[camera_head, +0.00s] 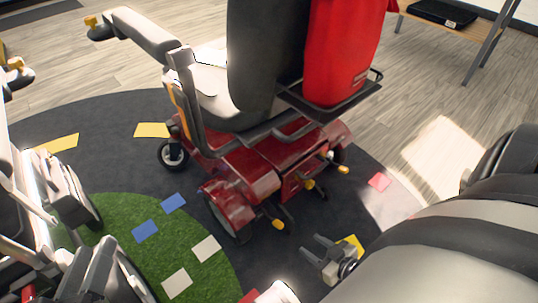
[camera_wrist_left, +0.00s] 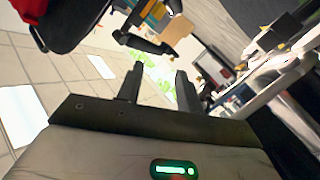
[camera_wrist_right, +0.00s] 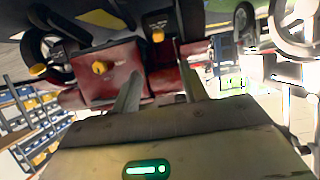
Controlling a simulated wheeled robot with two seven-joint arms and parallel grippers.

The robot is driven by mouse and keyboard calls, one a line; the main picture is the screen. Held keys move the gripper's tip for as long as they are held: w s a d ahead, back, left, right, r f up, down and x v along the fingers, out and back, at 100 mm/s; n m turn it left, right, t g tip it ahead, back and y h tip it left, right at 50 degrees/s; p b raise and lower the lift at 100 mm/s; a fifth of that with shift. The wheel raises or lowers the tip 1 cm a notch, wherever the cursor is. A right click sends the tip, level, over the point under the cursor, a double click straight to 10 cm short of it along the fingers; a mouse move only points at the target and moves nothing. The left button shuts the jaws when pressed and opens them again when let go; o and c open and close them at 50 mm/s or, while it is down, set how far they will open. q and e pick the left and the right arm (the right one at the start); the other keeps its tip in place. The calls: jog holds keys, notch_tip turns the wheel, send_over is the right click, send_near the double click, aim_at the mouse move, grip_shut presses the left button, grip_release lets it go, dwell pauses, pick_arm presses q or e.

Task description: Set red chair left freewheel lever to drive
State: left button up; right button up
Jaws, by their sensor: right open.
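The red chair (camera_head: 265,165) stands on a dark mat, its red rear body toward me. Its left lever has a yellow knob (camera_head: 278,225) low at the rear, near the left rear wheel; the knob also shows in the right wrist view (camera_wrist_right: 158,37). I cannot tell its setting. Another yellow knob (camera_head: 309,184) is at the middle and one (camera_head: 343,169) at the right. My right gripper (camera_head: 312,247) is open and empty, just right of and nearer than the left knob, apart from it. My left gripper (camera_wrist_left: 157,85) is open and empty; I cannot make it out in the head view.
A red bag (camera_head: 343,50) and rear tray (camera_head: 335,108) overhang the rear body. Other mobility chairs (camera_head: 70,200) stand at the left. A wooden table (camera_head: 450,35) is at the upper right. Flat coloured cards lie on the mat. The floor right of the chair is mostly clear.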

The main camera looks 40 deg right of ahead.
jog(key=b, duration=0.4)
send_near(282, 225)
jog(key=x, duration=0.4)
jog(key=shift+w+f, duration=0.25)
jog(key=b+x, duration=0.3)
jog(key=x, duration=0.2)
jog(key=shift+w, duration=0.25)
pick_arm(q)
notch_tip(282, 225, up, 11)
jog(key=m+t+h, duration=0.4)
jog(key=m+h, duration=0.3)
jog(key=m, duration=0.4)
jog(key=shift+a+r+t+h, duration=0.2)
jog(key=shift+t+h, duration=0.2)
pick_arm(e)
jog(key=shift+w+a+f, duration=0.1)
jog(key=shift+w+a, duration=0.05)
jog(key=shift+w, duration=0.4)
pick_arm(q)
jog(key=shift+w, duration=0.1)
pick_arm(e)
grip_shut()
pick_arm(q)
jog(key=shift+r, duration=0.1)
